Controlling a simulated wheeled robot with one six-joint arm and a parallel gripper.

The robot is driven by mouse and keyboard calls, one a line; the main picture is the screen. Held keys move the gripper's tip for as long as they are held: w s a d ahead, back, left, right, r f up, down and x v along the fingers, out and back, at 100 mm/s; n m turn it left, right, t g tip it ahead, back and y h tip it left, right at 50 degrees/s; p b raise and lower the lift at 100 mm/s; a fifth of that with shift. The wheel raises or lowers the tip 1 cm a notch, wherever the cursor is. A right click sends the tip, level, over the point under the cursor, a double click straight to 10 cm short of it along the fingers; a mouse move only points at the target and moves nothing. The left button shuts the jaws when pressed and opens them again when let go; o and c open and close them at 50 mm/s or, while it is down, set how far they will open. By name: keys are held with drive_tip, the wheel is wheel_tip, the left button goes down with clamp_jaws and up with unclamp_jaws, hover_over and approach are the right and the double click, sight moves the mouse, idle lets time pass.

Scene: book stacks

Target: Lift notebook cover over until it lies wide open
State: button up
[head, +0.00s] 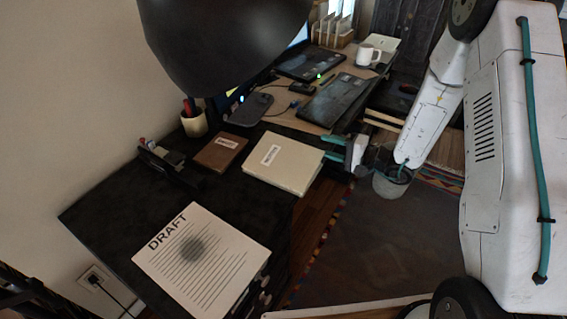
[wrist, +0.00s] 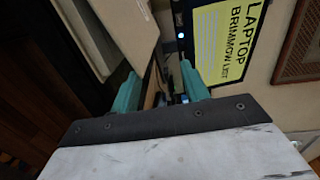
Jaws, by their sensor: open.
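A cream notebook (head: 283,166) with a white label lies on the dark desk, and its cover looks closed. A smaller brown book (head: 221,152), also labelled, lies to its left. My gripper (head: 337,155) is open, with its teal fingers at the notebook's right edge. In the wrist view the notebook (wrist: 125,28) fills the upper left, just beyond the left finger of my gripper (wrist: 160,86). Nothing is clearly held between the fingers. I cannot tell whether a finger touches the cover.
A sheet marked DRAFT (head: 203,262) lies at the desk's near end. A pen cup (head: 193,122), a phone (head: 251,109), a dark laptop (head: 336,100) and a white mug (head: 367,55) stand farther back. A black lamp head (head: 222,40) hangs over the desk.

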drive_tip(key=shift+s+a+r, duration=0.1)
drive_tip(key=shift+s+r, duration=0.05)
drive_tip(key=shift+r, duration=0.5)
drive_tip(key=shift+s+a+r, duration=0.1)
drive_tip(key=shift+s+r, duration=0.1)
drive_tip(key=shift+r, duration=0.35)
drive_tip(key=shift+s+a+r, duration=0.1)
drive_tip(key=shift+s+r, duration=0.05)
drive_tip(key=shift+r, duration=0.4)
drive_tip(key=shift+s+a+r, duration=0.2)
drive_tip(key=shift+s+r, duration=0.05)
drive_tip(key=shift+r, duration=0.25)
drive_tip(key=shift+s+a+r, duration=0.15)
drive_tip(key=shift+s+r, duration=0.1)
drive_tip(key=shift+r, duration=0.25)
drive_tip(key=shift+s+a+r, duration=0.2)
drive_tip(key=shift+s+r, duration=0.1)
drive_tip(key=shift+r, duration=0.2)
drive_tip(key=shift+s+a+r, duration=0.2)
drive_tip(key=shift+s+r, duration=0.1)
drive_tip(key=shift+r, duration=0.15)
